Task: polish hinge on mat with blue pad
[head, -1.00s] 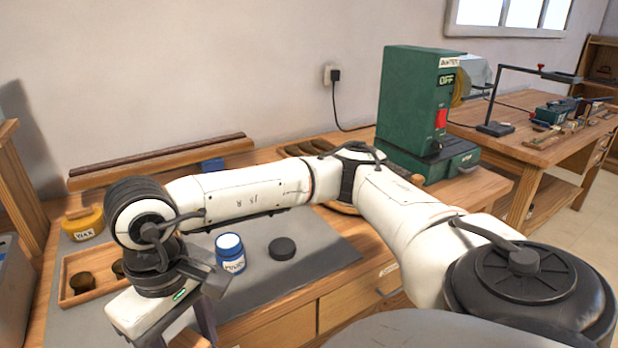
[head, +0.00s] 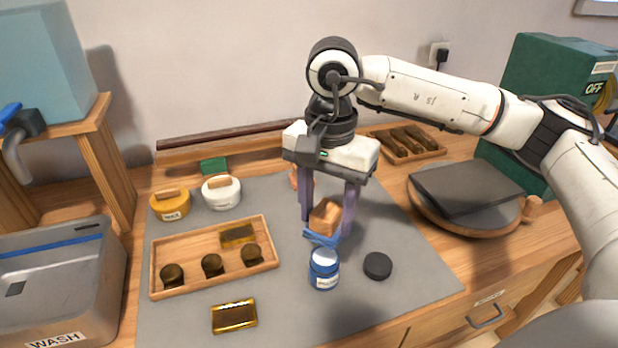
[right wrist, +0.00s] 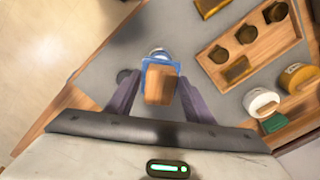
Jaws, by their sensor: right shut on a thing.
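My right gripper (head: 328,220) is shut on the wooden handle of the blue pad (head: 322,238). It holds the pad just above and behind a blue and white jar (head: 324,272). In the right wrist view the handle (right wrist: 160,84) sits between the fingers, with the blue pad (right wrist: 175,66) at its far side. I cannot tell whether pad and jar touch. A shiny brass hinge (head: 234,316) lies flat on the grey mat (head: 390,310), left of and nearer than the jar. My left gripper is out of view.
A wooden tray (head: 155,272) holds a dull plate and several dark knobs. A yellow tub (head: 171,205), a white tub (head: 221,193) and a green block (head: 213,166) stand behind it. A black disc (head: 377,265) lies right of the jar. The mat's front right is clear.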

